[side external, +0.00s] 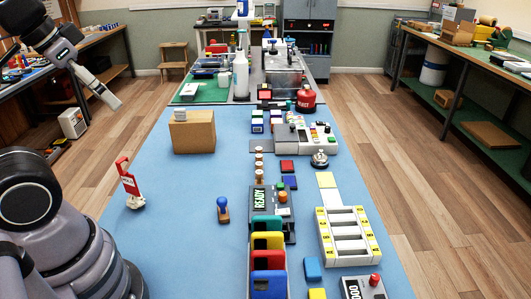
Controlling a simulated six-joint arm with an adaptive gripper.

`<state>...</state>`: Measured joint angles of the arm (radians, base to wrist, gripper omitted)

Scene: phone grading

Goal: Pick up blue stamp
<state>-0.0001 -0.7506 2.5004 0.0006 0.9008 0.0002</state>
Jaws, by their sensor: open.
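The blue stamp (223,209) stands upright on the blue table mat (185,255), left of the table's middle. It has a round blue knob on top and a brown base. Nothing touches it. My gripper (114,102) hangs in the air at the upper left, well apart from the stamp, and points down to the right. It is open and nothing shows between its fingers.
A red-and-white upright item (130,185) stands left of the stamp. A cardboard box (192,132) is behind it. A grey device reading READY (265,205) and colored phone slots (268,262) lie to its right. The mat around the stamp is clear.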

